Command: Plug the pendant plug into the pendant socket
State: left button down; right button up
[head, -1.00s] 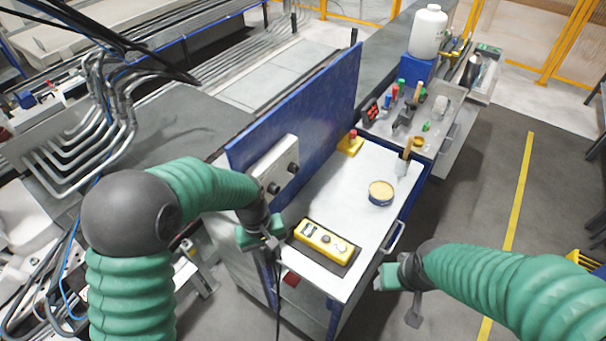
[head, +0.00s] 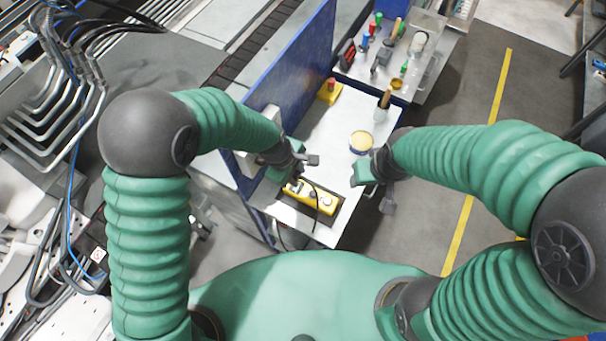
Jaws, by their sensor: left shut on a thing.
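My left gripper (head: 287,170) is above the near left part of the cabinet top, shut on the pendant plug, which its fingers mostly hide. A thin black cable (head: 316,207) runs down from it across the yellow pendant (head: 322,201). The pendant lies on a dark mat near the front edge. The grey box (head: 243,166) on the blue panel is largely covered by my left arm, so the socket face cannot be seen. My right gripper (head: 364,173) is at the cabinet's right edge, apart from the pendant; its opening is unclear.
The blue upright panel (head: 300,80) borders the cabinet top (head: 325,130) on the left. A round yellow tin (head: 361,142), a brush (head: 383,103) and a yellow block with a red button (head: 330,91) stand farther back. A second cluttered bench is behind.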

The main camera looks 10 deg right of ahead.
pick_arm(q)
jog(key=w+a, duration=0.2)
jog(key=a, duration=0.1)
jog(key=shift+a, duration=0.3)
jog(key=shift+a+r, duration=0.2)
jog(key=shift+a, duration=0.3)
pick_arm(e)
jog(key=shift+a+r, duration=0.2)
jog(key=shift+a, duration=0.4)
pick_arm(q)
jog(key=shift+w+d, duration=0.1)
jog(key=shift+d, duration=0.15)
pick_arm(e)
jog(key=shift+d, duration=0.25)
pick_arm(q)
jog(key=shift+d, duration=0.15)
pick_arm(e)
jog(key=shift+d, duration=0.1)
pick_arm(q)
jog(key=shift+a, duration=0.2)
pick_arm(e)
jog(key=shift+a, duration=0.2)
pick_arm(q)
jog(key=shift+p, duration=0.3)
pick_arm(e)
jog(key=shift+r, duration=0.15)
